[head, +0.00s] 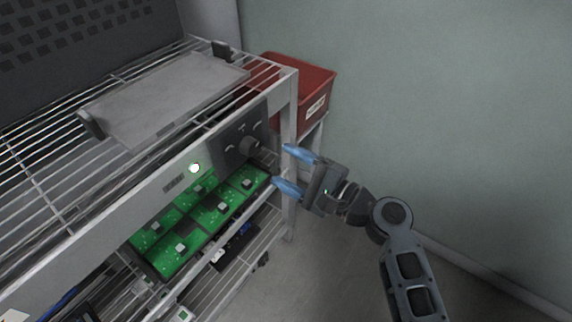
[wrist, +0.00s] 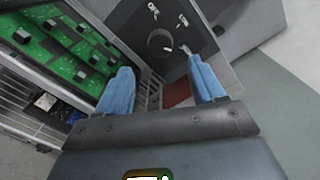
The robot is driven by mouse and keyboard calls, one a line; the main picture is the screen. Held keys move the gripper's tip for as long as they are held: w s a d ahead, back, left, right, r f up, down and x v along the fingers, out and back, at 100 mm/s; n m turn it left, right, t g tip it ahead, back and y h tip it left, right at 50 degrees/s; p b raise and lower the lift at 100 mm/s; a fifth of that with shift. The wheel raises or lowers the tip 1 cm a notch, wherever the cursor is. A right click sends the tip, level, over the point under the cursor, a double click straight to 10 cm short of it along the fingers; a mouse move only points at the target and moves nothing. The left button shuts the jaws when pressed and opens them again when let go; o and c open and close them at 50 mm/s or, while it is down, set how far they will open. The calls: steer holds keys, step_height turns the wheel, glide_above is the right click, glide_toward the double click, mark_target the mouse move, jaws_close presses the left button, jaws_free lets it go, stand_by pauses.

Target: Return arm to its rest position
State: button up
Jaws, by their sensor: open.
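My gripper (head: 287,169) is at the right end of the wire rack, with its two blue fingers spread and nothing between them. In the wrist view my gripper (wrist: 163,88) points at a dark panel with a round knob (wrist: 160,45) and printed labels. The knob also shows in the head view (head: 249,146), just left of the fingers. The fingers look apart from the knob, though the exact gap is hard to tell.
A grey tray (head: 165,98) sits on the top wire shelf. A red bin (head: 313,88) stands behind the rack post. Open floor and a bare wall (head: 430,110) are at right.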

steer(key=s+d+f+n+t+h, duration=0.1)
steer(key=s+d+f+h, duration=0.4)
steer(key=s, duration=0.3)
steer(key=s+d+f+n+h, duration=0.1)
steer(key=s+d+f+h, duration=0.1)
steer(key=s+d+f, duration=0.35)
steer(key=s+d+n+t+h, duration=0.1)
steer(key=s+d+n+h, duration=0.3)
steer(key=s, duration=1)
steer(key=s+d+r+n+t+h, duration=0.1)
steer(key=s+d+r+n, duration=0.1)
steer(key=s+r+n, duration=0.2)
steer(key=s+d+r+n+h, duration=0.2)
steer(key=s+r+n, duration=0.1)
steer(key=s+r, duration=0.7)
steer(key=shift+d+r+n+t, duration=0.25)
steer(key=shift+r+n+t, duration=0.15)
steer(key=shift+r, duration=0.5)
